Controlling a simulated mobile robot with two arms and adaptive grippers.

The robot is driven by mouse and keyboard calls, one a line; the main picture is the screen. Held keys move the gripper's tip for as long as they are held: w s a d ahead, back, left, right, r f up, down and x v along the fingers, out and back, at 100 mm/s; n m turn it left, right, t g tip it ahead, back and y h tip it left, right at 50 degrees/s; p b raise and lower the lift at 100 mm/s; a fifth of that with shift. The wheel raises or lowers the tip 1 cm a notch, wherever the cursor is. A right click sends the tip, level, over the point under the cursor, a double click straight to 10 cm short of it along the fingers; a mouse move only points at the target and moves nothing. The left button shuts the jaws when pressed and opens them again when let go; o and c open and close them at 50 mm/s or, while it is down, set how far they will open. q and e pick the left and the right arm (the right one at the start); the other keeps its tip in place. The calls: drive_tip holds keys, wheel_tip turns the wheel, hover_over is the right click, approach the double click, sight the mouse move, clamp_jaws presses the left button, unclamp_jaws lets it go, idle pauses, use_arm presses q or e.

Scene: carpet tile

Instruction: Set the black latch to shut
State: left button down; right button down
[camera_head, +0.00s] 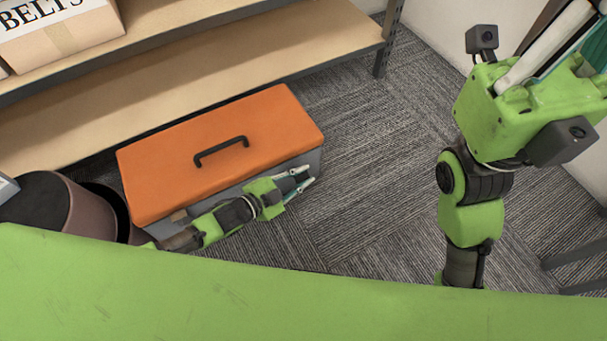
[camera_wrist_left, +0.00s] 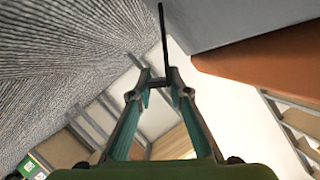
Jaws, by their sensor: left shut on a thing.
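A grey box with an orange lid (camera_head: 220,150) stands on the carpet, its lid lying closed on top. In the left wrist view the grey side (camera_wrist_left: 235,18) and the orange lid edge (camera_wrist_left: 260,68) show at upper right. The black latch (camera_wrist_left: 163,40) appears as a thin dark bar beside the grey side, reaching down to my fingertips. My left gripper (camera_head: 305,180) is at the box's front right corner. In the wrist view its fingertips (camera_wrist_left: 158,80) are shut on the latch. The latch is not visible in the head view. My right gripper (camera_head: 560,45) is raised at upper right, tips out of frame.
A dark round bin (camera_head: 70,205) stands left of the box. The carpet (camera_head: 375,190) right of the box is clear.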

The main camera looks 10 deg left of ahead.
use_arm(q)
drive_tip(key=shift+w+a+r, duration=0.35)
drive_tip(key=shift+w+a, duration=0.15)
drive_tip(key=shift+w, duration=0.1)
drive_tip(key=c, duration=2)
unclamp_jaws()
drive_tip(key=shift+s, duration=0.2)
drive_tip(key=shift+s+a+r, duration=0.1)
drive_tip(key=shift+s+a, duration=0.1)
drive_tip(key=shift+s, duration=0.05)
drive_tip(key=v, duration=1.1)
